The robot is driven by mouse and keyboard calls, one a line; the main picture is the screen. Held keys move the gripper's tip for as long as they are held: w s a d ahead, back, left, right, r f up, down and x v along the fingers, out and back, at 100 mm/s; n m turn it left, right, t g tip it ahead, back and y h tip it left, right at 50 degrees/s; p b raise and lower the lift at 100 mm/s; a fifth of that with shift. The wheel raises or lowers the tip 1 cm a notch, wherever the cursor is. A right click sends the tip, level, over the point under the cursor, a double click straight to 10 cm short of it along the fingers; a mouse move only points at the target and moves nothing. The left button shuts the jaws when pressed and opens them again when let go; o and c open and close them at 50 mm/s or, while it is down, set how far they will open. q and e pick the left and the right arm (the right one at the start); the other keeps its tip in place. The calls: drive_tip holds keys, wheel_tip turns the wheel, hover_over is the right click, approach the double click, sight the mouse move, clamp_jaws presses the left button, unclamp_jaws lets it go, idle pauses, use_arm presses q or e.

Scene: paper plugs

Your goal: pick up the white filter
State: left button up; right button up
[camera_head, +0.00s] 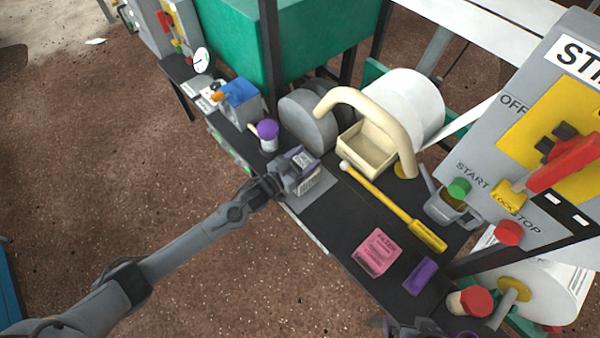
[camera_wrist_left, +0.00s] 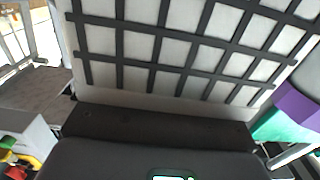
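The white filter (camera_head: 307,183), a pale box with printed label and barcode, is on a grey patch of the dark table in the head view. My left gripper (camera_head: 291,168) is at it, with a purple part across its far top side. In the left wrist view a white surface with a dark grid (camera_wrist_left: 190,50), apparently the filter, fills the upper part close up. A purple piece (camera_wrist_left: 298,108) shows at the right edge. Whether the fingers press on the filter is hidden. A bit of my right gripper (camera_head: 405,327) shows at the bottom edge of the head view.
A pink filter box (camera_head: 377,252), a purple block (camera_head: 420,276) and a yellow-handled tool (camera_head: 390,203) lie to the right on the table. A purple-lidded jar (camera_head: 268,135) stands behind left. A cream tray (camera_head: 367,146) is behind. Bare table lies between the filter and pink box.

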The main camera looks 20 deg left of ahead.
use_arm(q)
drive_tip(key=c, duration=0.7)
drive_tip(key=shift+r, duration=0.2)
